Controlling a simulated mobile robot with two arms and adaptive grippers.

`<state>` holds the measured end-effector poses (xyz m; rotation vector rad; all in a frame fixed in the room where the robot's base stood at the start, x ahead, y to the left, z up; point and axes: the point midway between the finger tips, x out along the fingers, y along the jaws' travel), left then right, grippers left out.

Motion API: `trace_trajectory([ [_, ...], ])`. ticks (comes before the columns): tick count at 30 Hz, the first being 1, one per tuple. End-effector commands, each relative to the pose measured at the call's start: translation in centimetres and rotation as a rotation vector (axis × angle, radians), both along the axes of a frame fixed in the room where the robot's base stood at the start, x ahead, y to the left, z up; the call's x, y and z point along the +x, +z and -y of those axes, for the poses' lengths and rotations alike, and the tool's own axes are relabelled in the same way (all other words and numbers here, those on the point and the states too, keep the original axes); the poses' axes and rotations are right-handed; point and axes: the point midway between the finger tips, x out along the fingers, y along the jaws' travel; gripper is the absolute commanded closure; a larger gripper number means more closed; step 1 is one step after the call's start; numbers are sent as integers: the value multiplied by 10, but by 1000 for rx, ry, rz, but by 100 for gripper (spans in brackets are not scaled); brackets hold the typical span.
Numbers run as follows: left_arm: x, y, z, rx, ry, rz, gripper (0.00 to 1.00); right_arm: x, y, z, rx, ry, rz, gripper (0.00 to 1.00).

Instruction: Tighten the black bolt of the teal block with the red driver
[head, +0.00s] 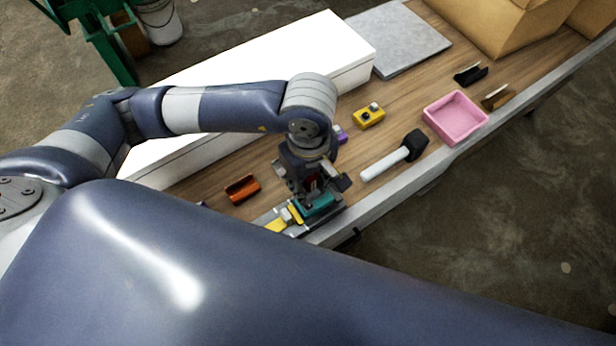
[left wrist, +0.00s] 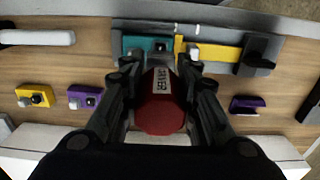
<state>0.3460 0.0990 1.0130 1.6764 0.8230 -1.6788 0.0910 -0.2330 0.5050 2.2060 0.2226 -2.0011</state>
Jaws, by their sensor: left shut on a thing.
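My left gripper (head: 316,188) is shut on the red driver (left wrist: 160,104), whose handle sits between the two fingers in the left wrist view. In the head view the gripper stands right above the teal block (head: 318,207), covering part of it. The teal block also shows in the left wrist view (left wrist: 136,47), just beyond the driver. A dark bolt head (left wrist: 160,47) shows on it there. The driver's tip is hidden behind its handle, so I cannot tell whether it touches the bolt. My right gripper is not in view.
A grey holder (left wrist: 265,48) with a yellow piece (left wrist: 222,53) lies along the teal block. A yellow block (head: 369,116), a purple block (left wrist: 84,97), a black-headed mallet (head: 393,157), an orange holder (head: 242,189) and a pink tray (head: 456,137) stand around. A long white box (head: 250,60) bounds the far side.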

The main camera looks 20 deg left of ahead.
Motion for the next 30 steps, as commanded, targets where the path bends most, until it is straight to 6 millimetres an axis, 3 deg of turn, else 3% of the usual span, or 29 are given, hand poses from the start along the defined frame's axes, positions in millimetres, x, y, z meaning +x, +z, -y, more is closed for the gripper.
trace_trajectory([
  [13,0,-42,0,-1,-1,1,95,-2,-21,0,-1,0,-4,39],
  [30,0,-42,0,0,-3,0,95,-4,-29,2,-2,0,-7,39],
])
